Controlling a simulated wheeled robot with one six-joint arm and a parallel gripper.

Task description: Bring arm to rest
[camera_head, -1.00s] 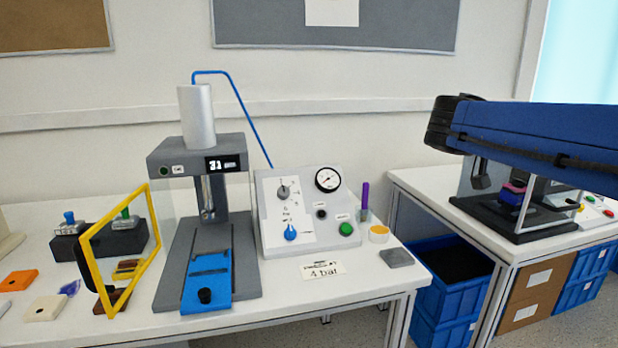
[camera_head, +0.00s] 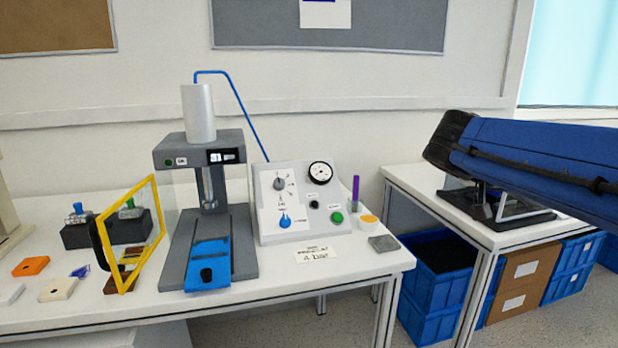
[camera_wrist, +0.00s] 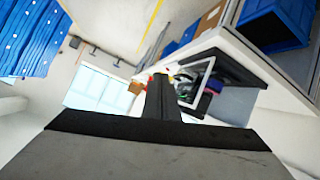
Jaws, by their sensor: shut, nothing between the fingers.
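My gripper (camera_wrist: 163,98) shows in the wrist view as a dark shape reaching up from the bottom, its fingers together with nothing between them. It hangs in the air, apart from any surface. In the head view my blue arm enters from the right, above the second table, and the gripper itself is out of that picture. The control panel (camera_head: 297,202) with its rotary switch (camera_head: 279,184), blue knob (camera_head: 285,221) and gauge (camera_head: 320,173) stands on the left table, well away from my arm.
A grey press (camera_head: 209,220) with a blue slide and an open yellow-framed guard (camera_head: 153,240) stand on the left table (camera_head: 330,262). A second table (camera_head: 412,189) carries a black-based machine, partly behind my arm. Blue crates (camera_head: 430,319) and a cardboard box (camera_head: 515,284) sit below it.

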